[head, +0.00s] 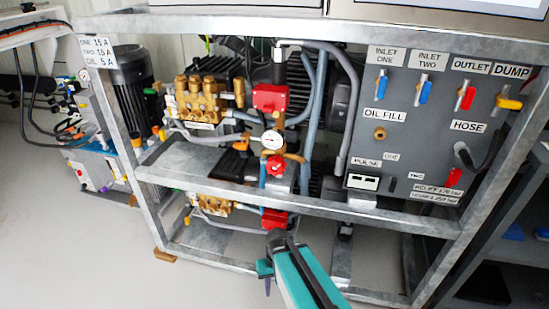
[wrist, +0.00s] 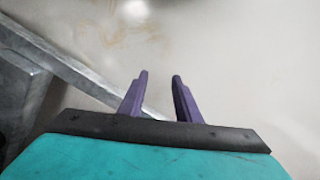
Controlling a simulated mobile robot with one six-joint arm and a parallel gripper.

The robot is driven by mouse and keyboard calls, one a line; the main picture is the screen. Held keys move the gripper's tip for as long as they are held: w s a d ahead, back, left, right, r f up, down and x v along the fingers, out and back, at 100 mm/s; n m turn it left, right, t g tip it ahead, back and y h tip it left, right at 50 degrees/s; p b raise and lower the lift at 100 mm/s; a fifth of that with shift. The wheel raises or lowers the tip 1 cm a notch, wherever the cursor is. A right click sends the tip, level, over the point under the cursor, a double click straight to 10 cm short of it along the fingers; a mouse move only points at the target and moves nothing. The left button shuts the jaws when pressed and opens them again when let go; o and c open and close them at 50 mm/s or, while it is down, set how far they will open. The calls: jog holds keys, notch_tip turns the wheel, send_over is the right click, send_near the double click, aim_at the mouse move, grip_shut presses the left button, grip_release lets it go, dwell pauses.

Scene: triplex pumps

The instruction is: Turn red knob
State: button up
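A red knob (head: 276,166) sits on the brass piping just below a round pressure gauge (head: 272,139), near the middle of the pump frame in the head view. My gripper (wrist: 159,76) shows two purple fingers, spread apart with nothing between them, in the wrist view. In the head view my teal arm reaches up from the bottom, with its end low in front of the frame, below the knob and apart from it. The fingers are mostly hidden there. The knob is not in the wrist view.
A galvanised steel frame (head: 315,205) has a horizontal rail in front of the pumps, below the knob. A grey panel (head: 415,125) at right carries blue, red and yellow valve levers. Pale floor (head: 60,235) is clear at left.

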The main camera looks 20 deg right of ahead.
jog(key=s+r+g+p, duration=0.1)
jog(key=s+r+p, duration=0.5)
jog(key=r+p, duration=0.6)
jog(key=s+d+r+g+p, duration=0.1)
jog(key=s+r+p, duration=0.6)
jog(key=r+p, duration=0.5)
jog(key=s+r+g+p, duration=0.2)
jog(key=s+r+p, duration=0.5)
jog(key=p, duration=1.7)
notch_tip(320, 180, up, 5)
jog(key=shift+s+d+h, duration=0.25)
jog(key=shift+d+h, duration=0.15)
jog(key=shift+o, duration=0.2)
jog(key=shift+a, duration=0.1)
